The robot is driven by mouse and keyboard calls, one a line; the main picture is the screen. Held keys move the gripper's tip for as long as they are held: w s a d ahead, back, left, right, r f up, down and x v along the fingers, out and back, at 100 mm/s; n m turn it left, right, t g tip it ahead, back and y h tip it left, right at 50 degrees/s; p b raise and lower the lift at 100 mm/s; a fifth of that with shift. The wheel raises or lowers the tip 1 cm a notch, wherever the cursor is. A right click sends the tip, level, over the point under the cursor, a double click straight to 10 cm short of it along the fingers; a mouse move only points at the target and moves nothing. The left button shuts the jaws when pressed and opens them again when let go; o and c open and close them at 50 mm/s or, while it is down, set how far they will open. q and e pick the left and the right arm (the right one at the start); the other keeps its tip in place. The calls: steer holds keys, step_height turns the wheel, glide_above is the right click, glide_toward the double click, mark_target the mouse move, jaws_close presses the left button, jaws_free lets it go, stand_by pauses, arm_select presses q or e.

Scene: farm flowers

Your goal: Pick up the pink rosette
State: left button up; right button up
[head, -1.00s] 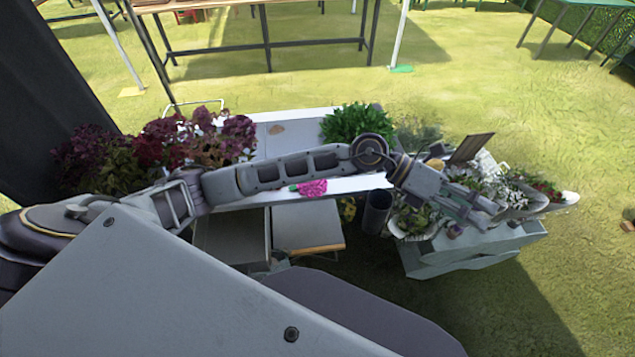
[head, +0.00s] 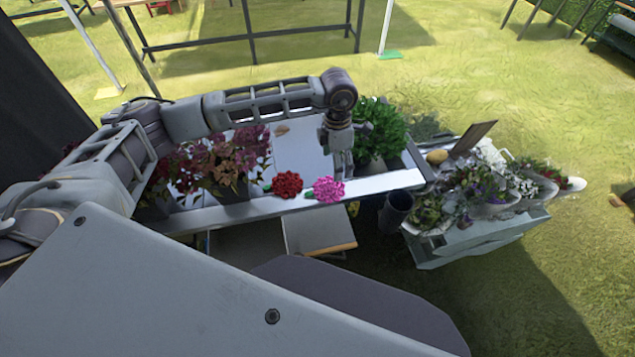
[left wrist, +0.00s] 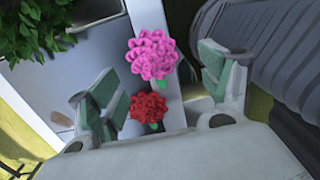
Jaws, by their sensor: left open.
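The pink rosette (head: 329,189) lies on the front ledge of the white table (head: 385,184), just right of a red rosette (head: 288,184). My left gripper (head: 342,170) points down over the table, a little behind and above the pink rosette. In the left wrist view the pink rosette (left wrist: 152,55) shows between and beyond the open fingers of my left gripper (left wrist: 160,88), and the red rosette (left wrist: 148,108) is nearer the palm. The fingers do not hold either flower. My right gripper is not in view.
A leafy green plant (head: 377,130) stands right of my left gripper. Dark red potted plants (head: 225,160) stand to the left. A dark cylindrical container (head: 396,210) is at the table's right end, beside a stand of potted flowers (head: 485,195).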

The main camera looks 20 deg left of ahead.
arm_select(q)
steer(key=a, duration=0.3)
steer(key=p, duration=0.1)
glide_above(329, 184)
steer(key=shift+y, duration=0.4)
step_height(329, 184, down, 4)
steer(key=shift+f, duration=0.2)
step_height(329, 184, down, 3)
steer(key=shift+f, duration=0.4)
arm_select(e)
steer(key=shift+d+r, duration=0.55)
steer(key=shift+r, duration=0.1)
arm_select(q)
steer(key=shift+f+p, duration=0.15)
steer(key=shift+p, duration=0.15)
